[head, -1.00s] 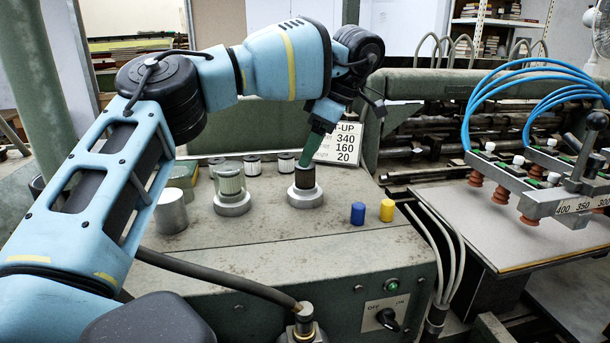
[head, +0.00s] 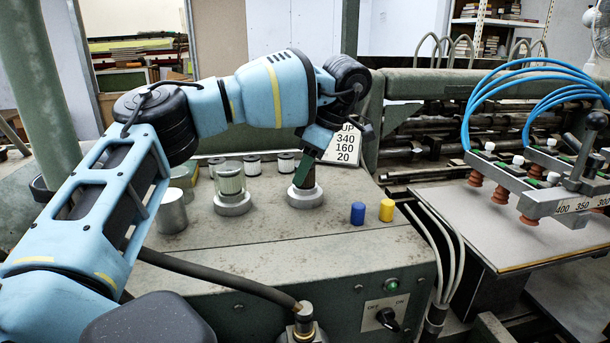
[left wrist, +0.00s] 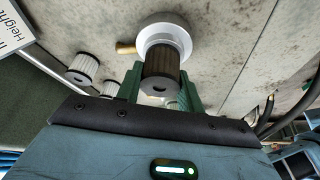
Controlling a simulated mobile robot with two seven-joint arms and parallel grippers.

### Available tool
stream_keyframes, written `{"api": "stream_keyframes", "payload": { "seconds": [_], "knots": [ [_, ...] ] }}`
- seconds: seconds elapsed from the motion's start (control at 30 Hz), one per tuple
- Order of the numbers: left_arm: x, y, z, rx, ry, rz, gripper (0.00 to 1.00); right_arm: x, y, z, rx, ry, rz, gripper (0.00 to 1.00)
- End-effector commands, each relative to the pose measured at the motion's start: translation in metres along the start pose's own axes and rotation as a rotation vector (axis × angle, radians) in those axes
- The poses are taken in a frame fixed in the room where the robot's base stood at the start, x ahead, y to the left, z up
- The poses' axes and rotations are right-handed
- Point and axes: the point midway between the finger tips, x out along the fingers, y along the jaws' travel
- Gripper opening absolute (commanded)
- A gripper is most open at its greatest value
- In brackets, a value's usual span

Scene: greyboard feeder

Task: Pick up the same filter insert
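A dark, pleated filter insert (left wrist: 162,72) stands upright in a pale round metal seat, its near end facing the camera in the left wrist view. In the head view the seat (head: 305,198) shows on the machine top, with the insert (head: 313,186) partly hidden by my gripper. My left gripper (left wrist: 162,88) has its green fingers on either side of the insert. They look open around it, though contact is hard to judge. In the head view the left gripper (head: 302,172) reaches down from above. My right gripper is not in view.
Small white filters (head: 285,163) stand behind. A blue cap (head: 357,213) and a yellow cap (head: 387,210) are at right. A number sign (head: 345,145) stands close behind the gripper.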

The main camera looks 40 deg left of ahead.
Motion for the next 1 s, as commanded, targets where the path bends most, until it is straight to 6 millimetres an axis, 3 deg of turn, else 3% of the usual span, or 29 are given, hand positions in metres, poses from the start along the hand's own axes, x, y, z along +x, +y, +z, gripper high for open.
{"api": "stream_keyframes", "payload": {
  "seconds": [0.03, 0.13, 0.53, 1.0],
  "knots": [
    [0.000, 0.000, 0.000, 0.000, 0.000, 0.000, 0.28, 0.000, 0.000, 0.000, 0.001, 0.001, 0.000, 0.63],
    [0.000, 0.000, 0.000, 0.000, 0.000, 0.000, 0.15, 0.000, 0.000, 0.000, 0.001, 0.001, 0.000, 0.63],
    [-0.006, 0.000, -0.002, 0.001, 0.001, 0.001, 0.15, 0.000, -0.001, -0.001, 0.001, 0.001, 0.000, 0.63],
    [-0.065, 0.000, -0.026, -0.002, 0.001, 0.004, 0.15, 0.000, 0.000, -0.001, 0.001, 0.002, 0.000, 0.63]
  ]
}}
